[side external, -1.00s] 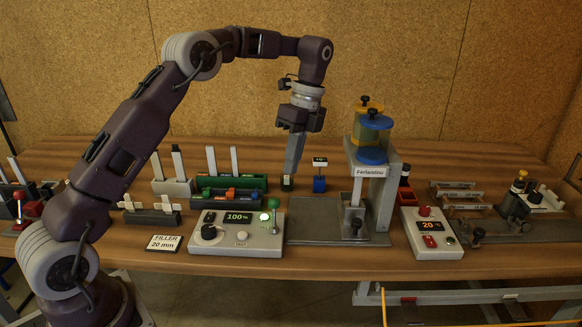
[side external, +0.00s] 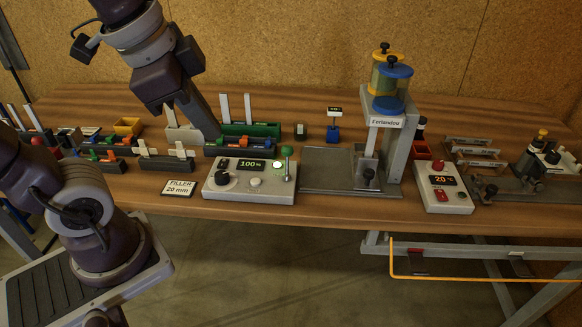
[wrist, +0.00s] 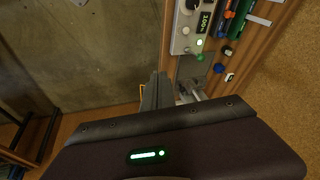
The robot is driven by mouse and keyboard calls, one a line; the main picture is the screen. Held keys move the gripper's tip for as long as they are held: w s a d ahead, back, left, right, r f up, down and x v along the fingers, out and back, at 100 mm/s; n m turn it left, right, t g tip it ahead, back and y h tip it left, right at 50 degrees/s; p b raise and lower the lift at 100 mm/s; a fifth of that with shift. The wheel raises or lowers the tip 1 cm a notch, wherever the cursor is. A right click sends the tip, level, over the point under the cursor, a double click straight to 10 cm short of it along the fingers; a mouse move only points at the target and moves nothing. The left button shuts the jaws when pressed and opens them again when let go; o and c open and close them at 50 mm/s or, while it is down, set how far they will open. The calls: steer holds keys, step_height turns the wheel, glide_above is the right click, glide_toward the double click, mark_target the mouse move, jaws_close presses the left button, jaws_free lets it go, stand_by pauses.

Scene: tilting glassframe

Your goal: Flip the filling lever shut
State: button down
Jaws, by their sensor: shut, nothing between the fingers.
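The filler box (side external: 250,184) is a pale control box with a dark knob and a display reading 100 %. Its lever (side external: 287,165) has a green knob and stands upright at the box's right end. The green knob (wrist: 200,57) also shows in the wrist view, near the box's lit white button. My gripper (side external: 213,136) points down in the side view, in front of the racks and up and left of the lever, apart from it. Its grey fingers (wrist: 156,92) are shut and empty in the wrist view.
A filling stand (side external: 395,140) with yellow and blue tanks stands right of the box on a grey plate (side external: 325,172). A second control box (side external: 443,188) reads 20. Racks with coloured parts (side external: 240,143) stand behind the filler box. A FILLER 20 mm card (side external: 180,187) lies to its left.

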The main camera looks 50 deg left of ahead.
steer(key=w+a+m+g, duration=0.1)
steer(key=w+m+g, duration=0.1)
steer(key=w+m, duration=0.75)
steer(key=m+g+y, duration=0.1)
steer(key=m+g, duration=0.1)
steer(key=m, duration=1)
glide_toward(288, 146)
steer(key=s+d+f, duration=0.3)
steer(key=d+f, duration=0.1)
steer(key=f, duration=0.1)
steer(key=shift+n, duration=0.25)
steer(key=shift+w+a+f, duration=0.5)
steer(key=shift+a+f, duration=0.05)
steer(key=shift+a, duration=0.15)
steer(key=shift+w+a+f, duration=0.45)
steer(key=shift+a+f, duration=0.1)
steer(key=shift+a, duration=0.15)
steer(key=shift+w+a+f, duration=0.3)
steer(key=shift+w+a, duration=0.4)
steer(key=shift+a, duration=0.25)
